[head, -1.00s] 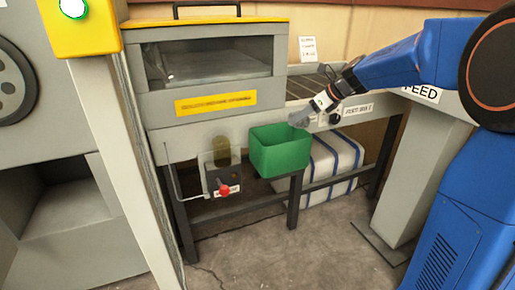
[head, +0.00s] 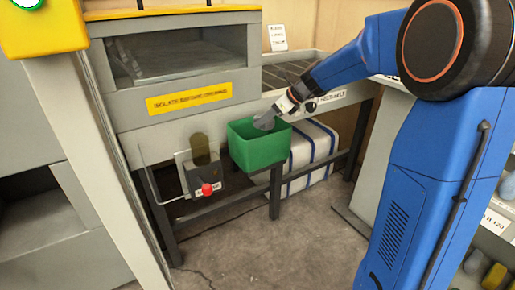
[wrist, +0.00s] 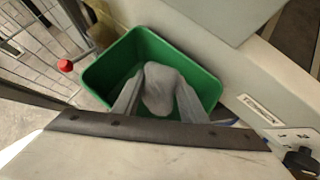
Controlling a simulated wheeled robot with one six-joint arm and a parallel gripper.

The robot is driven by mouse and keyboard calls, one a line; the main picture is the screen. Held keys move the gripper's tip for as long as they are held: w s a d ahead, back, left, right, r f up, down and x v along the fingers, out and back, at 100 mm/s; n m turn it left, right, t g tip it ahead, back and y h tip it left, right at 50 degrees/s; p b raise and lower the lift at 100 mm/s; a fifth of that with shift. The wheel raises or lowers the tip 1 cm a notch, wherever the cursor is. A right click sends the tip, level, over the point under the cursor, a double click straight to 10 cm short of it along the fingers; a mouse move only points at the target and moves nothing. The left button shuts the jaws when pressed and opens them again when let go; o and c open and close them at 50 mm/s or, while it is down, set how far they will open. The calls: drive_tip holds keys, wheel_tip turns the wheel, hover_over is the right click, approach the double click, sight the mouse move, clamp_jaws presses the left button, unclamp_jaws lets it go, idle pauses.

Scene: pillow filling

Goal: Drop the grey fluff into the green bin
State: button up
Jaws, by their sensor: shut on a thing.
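The grey fluff (head: 265,121) is a small soft lump held at the end of my arm. In the wrist view the fluff (wrist: 162,88) sits between the two fingers of my gripper (wrist: 158,98), which is shut on it. The green bin (head: 258,150) hangs at the front of the grey machine. In the head view the fluff is at the bin's opening, near its back right rim. In the wrist view the bin (wrist: 205,80) lies behind and around the fluff. The bin's inside looks empty where it shows; part of its floor is hidden by the fluff and fingers.
A control box with a red knob (head: 207,189) is left of the bin. The grey machine with a yellow label (head: 188,98) stands behind it. A white bale with blue straps (head: 312,150) lies under the feed table. The floor in front (head: 290,240) is clear.

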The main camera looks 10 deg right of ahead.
drive_tip(key=shift+f, duration=0.15)
drive_tip(key=o, duration=1.1)
drive_tip(key=v, duration=1.7)
drive_tip(key=shift+d, duration=0.2)
